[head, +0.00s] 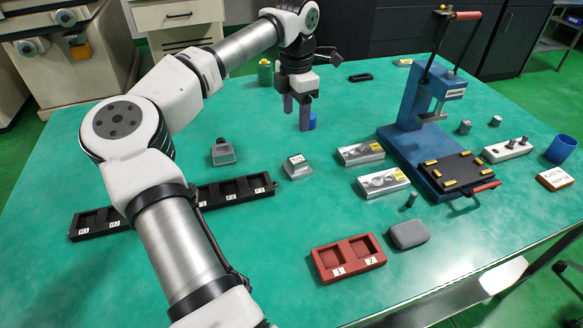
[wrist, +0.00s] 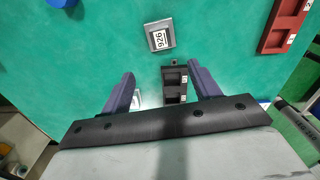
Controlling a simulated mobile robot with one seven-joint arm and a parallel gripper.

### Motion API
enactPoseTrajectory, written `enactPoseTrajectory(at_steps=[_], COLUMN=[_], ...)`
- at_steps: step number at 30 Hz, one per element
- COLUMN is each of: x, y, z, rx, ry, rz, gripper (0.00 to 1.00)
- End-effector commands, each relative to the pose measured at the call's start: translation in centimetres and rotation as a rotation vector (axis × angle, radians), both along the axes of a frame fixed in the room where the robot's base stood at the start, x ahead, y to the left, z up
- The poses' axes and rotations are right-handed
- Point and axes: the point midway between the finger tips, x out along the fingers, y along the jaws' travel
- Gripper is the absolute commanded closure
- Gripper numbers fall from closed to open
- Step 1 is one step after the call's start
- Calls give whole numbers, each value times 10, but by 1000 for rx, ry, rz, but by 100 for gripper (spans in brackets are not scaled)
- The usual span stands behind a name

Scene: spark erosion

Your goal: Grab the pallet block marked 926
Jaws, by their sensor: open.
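The pallet block marked 926 (wrist: 152,30) is a small silver-grey block with a white label, lying on the green table ahead of my fingertips in the wrist view. In the head view a labelled grey block (head: 297,169) sits mid-table; it appears to be the same one, though its label is too small to read there. My gripper (head: 297,115) is open and empty, pointing down above the table, behind the block in the head view. In the wrist view my two purple fingers (wrist: 162,76) are spread apart, with nothing held between them.
A second grey block with a dark top (head: 222,154) stands left. A long black slotted rack (head: 262,179) lies nearer, partly behind my arm. Right are silver fixtures (head: 362,152) and a blue press (head: 412,100). A red two-pocket tray (head: 348,262) lies in front.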

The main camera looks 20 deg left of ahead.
Motion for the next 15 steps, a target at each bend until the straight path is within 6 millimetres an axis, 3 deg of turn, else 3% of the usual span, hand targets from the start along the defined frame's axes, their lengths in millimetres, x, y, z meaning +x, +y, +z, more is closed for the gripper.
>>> enactPoseTrajectory(at_steps=[5, 15], x=[0, 0], y=[0, -2], z=[-16, -78], rx=[-1, -3], ry=[-1, 0], rz=[-1, -2], gripper=[38, 38])
